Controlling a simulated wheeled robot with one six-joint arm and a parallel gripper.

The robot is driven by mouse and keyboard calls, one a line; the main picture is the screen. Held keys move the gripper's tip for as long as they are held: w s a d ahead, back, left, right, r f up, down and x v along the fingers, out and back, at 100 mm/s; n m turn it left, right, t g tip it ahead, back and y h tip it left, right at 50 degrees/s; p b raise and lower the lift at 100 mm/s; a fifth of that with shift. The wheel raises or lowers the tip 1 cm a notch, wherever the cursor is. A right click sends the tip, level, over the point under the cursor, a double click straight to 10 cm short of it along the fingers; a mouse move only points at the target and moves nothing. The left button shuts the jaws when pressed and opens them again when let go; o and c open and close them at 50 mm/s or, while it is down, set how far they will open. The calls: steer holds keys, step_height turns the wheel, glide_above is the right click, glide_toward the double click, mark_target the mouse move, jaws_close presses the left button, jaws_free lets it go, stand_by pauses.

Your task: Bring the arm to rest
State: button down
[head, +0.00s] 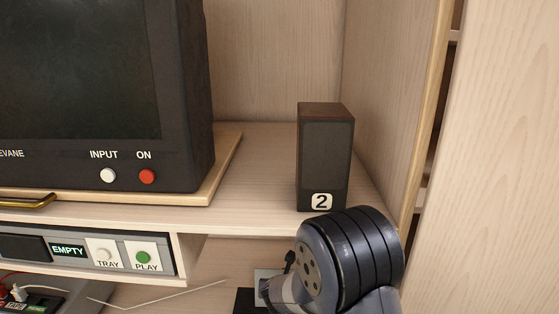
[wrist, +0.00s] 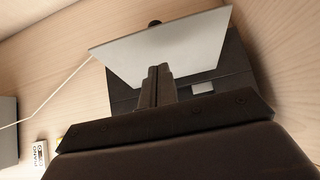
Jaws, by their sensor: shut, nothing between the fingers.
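My gripper (wrist: 157,72) shows in the wrist view with its two dark fingers together and nothing between them. Its fingertips lie in front of a pale grey plate (wrist: 195,42); I cannot tell whether they touch it. In the head view my arm's dark, rounded joint is at the lower right, just below the shelf edge and the speaker. The gripper itself is not clearly seen there.
A speaker marked 2 (head: 324,160) stands on the shelf (head: 250,190), right of a television (head: 100,90). Below the television is a player (head: 85,252) reading EMPTY. A dark box (wrist: 235,75) sits behind the plate. A white cable (wrist: 62,90) runs left.

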steer(key=s+f+t+b, duration=0.3)
steer(key=s+t+b, duration=0.2)
steer(key=b, duration=1.5)
steer(key=shift+s+a+f, duration=0.15)
steer(key=shift+s+f, duration=0.2)
steer(key=shift+s, duration=0.25)
steer(key=shift+t+b, duration=0.3)
steer(key=shift+b, duration=0.05)
steer(key=shift+r, duration=0.15)
